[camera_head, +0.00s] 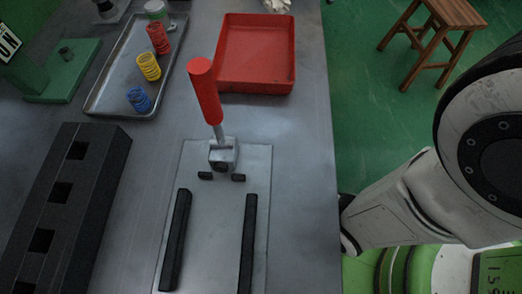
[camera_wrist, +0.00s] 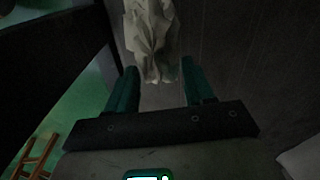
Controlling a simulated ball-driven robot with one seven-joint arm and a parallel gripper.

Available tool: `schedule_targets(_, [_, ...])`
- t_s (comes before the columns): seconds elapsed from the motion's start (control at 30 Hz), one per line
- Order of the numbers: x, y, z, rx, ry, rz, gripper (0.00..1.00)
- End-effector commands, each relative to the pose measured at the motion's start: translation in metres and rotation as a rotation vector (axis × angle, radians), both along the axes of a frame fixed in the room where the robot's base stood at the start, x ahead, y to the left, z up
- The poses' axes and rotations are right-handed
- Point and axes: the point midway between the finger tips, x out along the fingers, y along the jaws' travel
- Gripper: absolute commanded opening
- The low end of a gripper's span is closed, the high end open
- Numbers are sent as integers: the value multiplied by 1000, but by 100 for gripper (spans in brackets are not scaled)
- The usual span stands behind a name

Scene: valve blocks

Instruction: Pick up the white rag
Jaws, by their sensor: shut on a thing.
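The white rag (camera_wrist: 152,38) is a pale, crumpled cloth in the wrist view. The rest of the rag extends past the fingertips and is cut off by the top of the picture. In the head view a pale crumpled piece (camera_head: 277,5) shows at the top edge, beyond the red tray; it looks like the rag, mostly out of frame. My gripper is not in the head view; only part of my arm shows at the right.
The grey table (camera_head: 305,150) bears a red tray (camera_head: 256,62), a red-handled valve (camera_head: 205,92) on a plate, a black block with square holes (camera_head: 88,190), and a metal tray (camera_head: 105,95) with coloured springs. A wooden stool (camera_head: 437,35) stands on the green floor.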

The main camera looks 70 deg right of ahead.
Motion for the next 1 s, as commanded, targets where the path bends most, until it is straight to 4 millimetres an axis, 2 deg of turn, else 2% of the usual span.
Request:
schedule_targets(0.03, [-5, 12, 1, 3, 3, 6, 23])
schedule_targets(0.4, [-36, 96, 1, 2, 3, 6, 23])
schedule_targets(0.6, [-50, 136, 0, 2, 3, 4, 23])
schedule_targets(0.8, [-59, 161, -1, 0, 1, 2, 23])
schedule_targets(1.0, [-61, 169, -1, 0, 0, 1, 23])
